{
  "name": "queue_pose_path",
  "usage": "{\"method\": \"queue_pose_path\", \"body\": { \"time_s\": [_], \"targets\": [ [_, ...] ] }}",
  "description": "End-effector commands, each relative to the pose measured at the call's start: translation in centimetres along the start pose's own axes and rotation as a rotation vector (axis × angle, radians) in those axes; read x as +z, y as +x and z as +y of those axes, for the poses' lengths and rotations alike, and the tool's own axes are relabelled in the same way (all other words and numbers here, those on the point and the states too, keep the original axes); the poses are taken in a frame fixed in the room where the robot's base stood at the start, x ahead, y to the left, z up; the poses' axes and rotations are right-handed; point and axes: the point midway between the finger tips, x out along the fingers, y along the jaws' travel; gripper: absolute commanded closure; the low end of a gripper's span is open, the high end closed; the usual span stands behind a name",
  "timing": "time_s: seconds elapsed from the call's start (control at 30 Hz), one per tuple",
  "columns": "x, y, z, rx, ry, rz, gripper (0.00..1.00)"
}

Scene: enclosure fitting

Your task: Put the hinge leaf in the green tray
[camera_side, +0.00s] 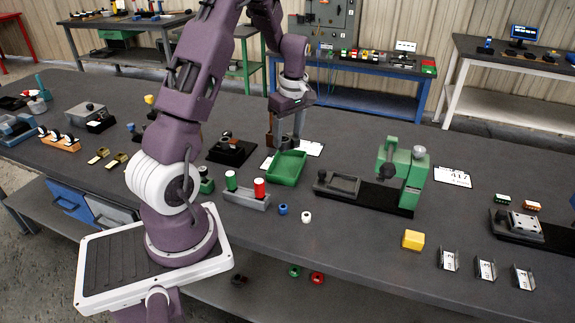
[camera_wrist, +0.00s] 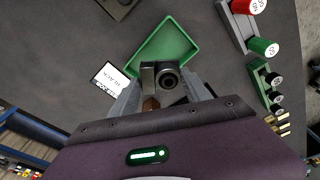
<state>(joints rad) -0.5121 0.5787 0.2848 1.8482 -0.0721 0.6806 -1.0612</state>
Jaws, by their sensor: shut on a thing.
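The green tray (camera_side: 287,168) lies on the grey bench in the side view. It also shows in the wrist view (camera_wrist: 177,38), open side up, with its visible floor bare. My gripper (camera_side: 287,142) points down over the far side of the tray. In the wrist view my gripper (camera_wrist: 163,90) is shut on a dark grey metal piece with a round, ringed end, which I take to be the hinge leaf (camera_wrist: 148,76). The piece overlaps the tray's near edge in that view. Its height above the tray is hard to tell. In the side view the fingers mostly hide it.
A white label card (camera_wrist: 109,78) lies beside the tray. A grey block with green and red cylinders (camera_side: 246,198) stands in front of it. A green press-like fixture (camera_side: 408,175) stands to the right. A dark fixture (camera_side: 231,151) is to the left.

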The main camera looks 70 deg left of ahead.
Motion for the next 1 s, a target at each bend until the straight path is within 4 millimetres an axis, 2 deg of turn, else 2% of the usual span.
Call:
{"method": "queue_pose_path", "body": {
  "time_s": [0.1, 0.4, 0.77, 0.8, 1.0],
  "targets": [
    [0.4, 2.7, -0.1, -0.005, 0.001, -0.002, 1.00],
    [1.0, 7.5, 0.0, -0.001, 0.002, -0.001, 1.00],
    [1.0, 8.0, 0.0, 0.001, 0.003, 0.000, 1.00],
    [1.0, 7.9, 0.0, 0.001, 0.003, 0.000, 0.37],
    [1.0, 7.9, 0.0, 0.001, 0.003, 0.000, 0.35]
  ]
}}
